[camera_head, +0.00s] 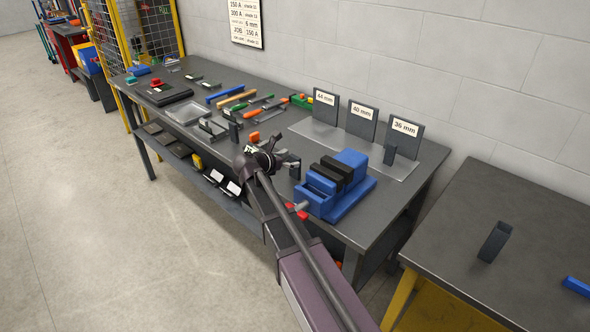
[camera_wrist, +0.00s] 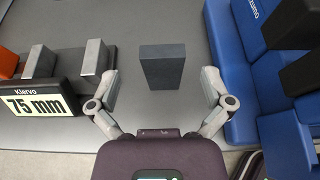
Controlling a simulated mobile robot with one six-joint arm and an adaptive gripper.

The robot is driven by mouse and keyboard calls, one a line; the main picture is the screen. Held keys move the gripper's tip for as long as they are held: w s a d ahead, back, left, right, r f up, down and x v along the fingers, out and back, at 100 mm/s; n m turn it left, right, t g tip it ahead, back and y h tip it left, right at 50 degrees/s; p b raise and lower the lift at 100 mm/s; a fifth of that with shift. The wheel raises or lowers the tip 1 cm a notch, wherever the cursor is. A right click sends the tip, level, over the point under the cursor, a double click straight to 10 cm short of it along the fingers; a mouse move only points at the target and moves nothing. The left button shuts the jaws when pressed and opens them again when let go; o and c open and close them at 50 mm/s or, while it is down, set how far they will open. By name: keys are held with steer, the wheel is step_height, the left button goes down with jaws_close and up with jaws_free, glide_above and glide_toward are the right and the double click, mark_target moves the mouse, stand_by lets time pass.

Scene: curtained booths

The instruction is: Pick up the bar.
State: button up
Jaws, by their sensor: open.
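A dark grey rectangular bar (camera_wrist: 162,67) stands on the grey bench top in the wrist view, ahead of my gripper (camera_wrist: 160,84). My gripper is open, with one finger to the left and one to the right of the bar's near end. I see a gap on both sides, and no finger clearly touches it. In the head view my gripper (camera_head: 276,158) is over the bench, left of the blue vise, and the arm partly hides this area. A small dark block beside the vise seems to be the same bar (camera_head: 295,171).
The blue vise (camera_head: 352,189) with black jaws stands close on the right. A caliper with a 75 mm display (camera_wrist: 38,105) lies close on the left. Signs marked 44, 40 and 36 mm (camera_head: 404,133) stand behind on a grey plate. Tools crowd the bench's left.

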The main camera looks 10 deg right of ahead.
mark_target(293, 159)
steer(key=shift+b+x, duration=0.55)
steer(key=shift+x, duration=1.3)
steer(key=shift+s, duration=0.15)
steer(key=c, duration=1.4)
